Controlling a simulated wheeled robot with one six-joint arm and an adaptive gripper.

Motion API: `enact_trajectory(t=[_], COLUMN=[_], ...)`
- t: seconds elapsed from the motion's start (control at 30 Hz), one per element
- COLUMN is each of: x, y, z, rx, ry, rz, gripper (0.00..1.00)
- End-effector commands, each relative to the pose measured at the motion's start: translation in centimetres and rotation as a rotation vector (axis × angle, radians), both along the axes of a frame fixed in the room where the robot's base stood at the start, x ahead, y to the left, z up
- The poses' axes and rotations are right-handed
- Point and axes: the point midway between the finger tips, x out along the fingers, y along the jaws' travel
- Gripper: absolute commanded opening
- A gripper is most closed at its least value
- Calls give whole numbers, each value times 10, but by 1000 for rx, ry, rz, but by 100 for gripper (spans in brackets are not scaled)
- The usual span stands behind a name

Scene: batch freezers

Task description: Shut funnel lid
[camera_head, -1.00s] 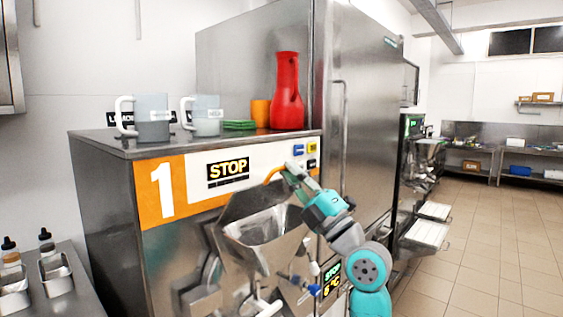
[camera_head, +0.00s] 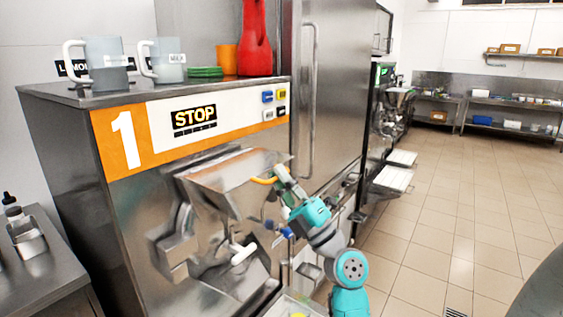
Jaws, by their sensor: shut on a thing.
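The funnel lid (camera_head: 228,172) is a steel plate on the front of batch freezer 1 (camera_head: 75,165). It lies lowered over the funnel, and the funnel's opening is hidden beneath it. I cannot tell whether the lid is fully seated. An orange handle (camera_head: 262,181) sticks out at the lid's right side. My gripper (camera_head: 276,177) is shut on this handle. My teal and grey arm reaches up to it from the lower right.
Two mugs, (camera_head: 103,62) and (camera_head: 165,60), green discs (camera_head: 205,72), an orange cup (camera_head: 226,58) and a red jug (camera_head: 255,40) stand on top of the freezer. A white handle (camera_head: 243,253) juts out below the lid. The tiled floor (camera_head: 450,210) at right is clear.

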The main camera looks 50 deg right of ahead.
Motion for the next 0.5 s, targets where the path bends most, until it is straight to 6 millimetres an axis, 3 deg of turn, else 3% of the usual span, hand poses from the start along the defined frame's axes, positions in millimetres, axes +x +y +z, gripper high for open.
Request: enact_trajectory(t=[0.2, 0.5], x=[5, 6], y=[1, 1], z=[-19, -25], rx=[0, 0], ry=[12, 13], rz=[3, 1], gripper=[0, 0])
